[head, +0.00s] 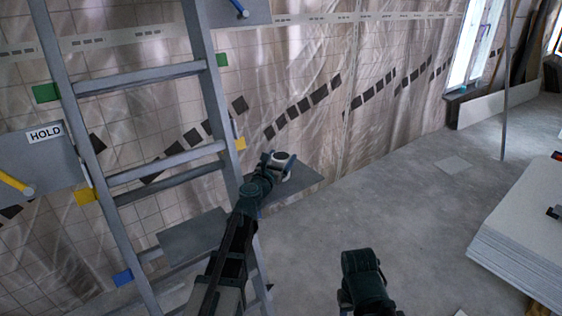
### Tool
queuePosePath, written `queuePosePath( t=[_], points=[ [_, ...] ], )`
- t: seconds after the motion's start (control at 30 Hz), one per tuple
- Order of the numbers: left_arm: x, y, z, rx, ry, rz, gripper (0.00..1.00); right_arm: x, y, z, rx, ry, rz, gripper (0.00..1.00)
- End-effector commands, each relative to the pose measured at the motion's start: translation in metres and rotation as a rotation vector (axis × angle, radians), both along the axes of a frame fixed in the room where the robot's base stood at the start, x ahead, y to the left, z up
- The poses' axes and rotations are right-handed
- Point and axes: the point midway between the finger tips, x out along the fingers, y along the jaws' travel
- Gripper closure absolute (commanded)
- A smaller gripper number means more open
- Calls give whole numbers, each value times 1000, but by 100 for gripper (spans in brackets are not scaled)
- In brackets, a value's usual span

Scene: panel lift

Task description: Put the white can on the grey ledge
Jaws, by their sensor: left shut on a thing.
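The white can (283,171) is between the fingers of my left gripper (279,160), which is shut on it. Only a small pale part of the can shows; the fingers hide the rest. The grey ledge (298,191) is a flat plate by the tiled wall, just right of the ladder. The can appears over this plate in the picture, and I cannot tell whether it touches. A similar grey surface (192,238) shows between the ladder rails; I cannot tell whether it is the same piece. My right arm shows at the bottom, but its gripper is not visible.
A grey ladder (152,76) stands at the left, close to my left arm. A grey panel marked HOLD (44,160) with a yellow handle is at the far left. A stack of pale boards (525,235) lies at the right. The concrete floor between is mostly clear.

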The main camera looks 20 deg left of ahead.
Motion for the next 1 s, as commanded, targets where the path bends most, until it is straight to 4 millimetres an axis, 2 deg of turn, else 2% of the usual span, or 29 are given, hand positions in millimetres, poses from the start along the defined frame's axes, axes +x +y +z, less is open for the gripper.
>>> queuePosePath(
  t=[0.17,0.2,0.3,0.7,0.87,1.0],
  points=[
    [0,0,-4,0,0,0,88,0,0,-4,0,0,0,50],
    [0,0,-4,0,0,0,15,0,0,-4,-1,0,0,50],
    [0,0,-3,0,0,0,0,0,0,-3,-1,0,0,50],
    [-2,0,2,0,0,0,0,0,0,2,0,0,0,50],
    [-22,2,0,0,0,0,0,0,0,0,0,0,0,50],
    [-49,4,0,0,0,0,0,0,0,0,0,0,0,50]
  ],
)
